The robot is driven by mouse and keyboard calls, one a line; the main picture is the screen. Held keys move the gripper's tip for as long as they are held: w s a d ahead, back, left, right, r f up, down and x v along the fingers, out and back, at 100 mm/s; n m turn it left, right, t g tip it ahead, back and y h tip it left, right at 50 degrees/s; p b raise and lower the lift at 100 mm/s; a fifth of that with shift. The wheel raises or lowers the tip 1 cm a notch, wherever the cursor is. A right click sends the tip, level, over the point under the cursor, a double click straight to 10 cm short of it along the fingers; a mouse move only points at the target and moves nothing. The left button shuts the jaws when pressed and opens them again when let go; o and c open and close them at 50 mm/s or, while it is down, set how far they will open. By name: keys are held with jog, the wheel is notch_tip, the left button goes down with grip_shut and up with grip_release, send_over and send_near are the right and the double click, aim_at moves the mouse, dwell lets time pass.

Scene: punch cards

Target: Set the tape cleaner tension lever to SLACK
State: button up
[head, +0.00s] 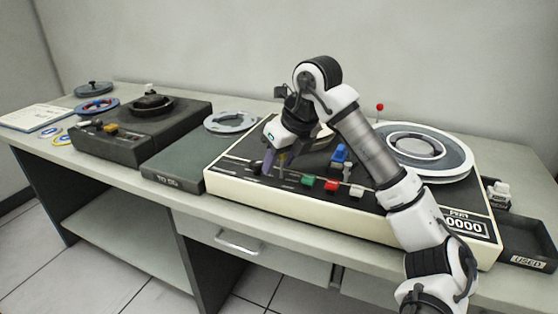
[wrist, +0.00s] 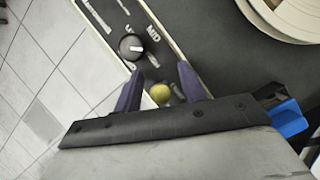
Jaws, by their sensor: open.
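The tape cleaner is the cream-sided machine (head: 330,205) with a dark top on the bench. In the wrist view, a yellow ball knob (wrist: 160,94) lies between the fingers of my gripper (wrist: 158,78), with visible space on both sides. It looks like a lever's end, but its shaft is hidden and I cannot tell its setting. Beyond the fingertips is a round black knob (wrist: 131,47) with a white pointer, beside a label reading MID. In the head view my gripper (head: 280,162) is open, pointing down over the machine's left front. No SLACK label is readable.
Green (head: 308,181), red (head: 331,186) and white (head: 357,191) keys line the machine's front. A blue part (head: 339,154) stands close to my gripper's right. A red-tipped rod (head: 380,107) rises behind, and a large reel (head: 416,150) lies at the right.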

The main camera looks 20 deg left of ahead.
jog(key=shift+f, duration=0.1)
jog(key=shift+c, duration=0.4)
grip_shut()
jog(key=t+b, duration=0.1)
jog(key=b, duration=0.2)
jog(key=shift+s+f+t+b, duration=0.3)
jog(key=shift+f+t+b, duration=0.05)
jog(key=shift+t+b, duration=0.05)
jog(key=shift+s+n+t+b, duration=0.3)
jog(key=shift+t+b, duration=0.4)
jog(key=shift+b, duration=0.4)
jog(key=shift+s+a+r+t+b, duration=0.1)
jog(key=shift+s+r+t+b, duration=0.1)
jog(key=shift+t+b, duration=0.45)
jog(key=shift+r, duration=0.1)
jog(key=shift+o, duration=0.4)
grip_release()
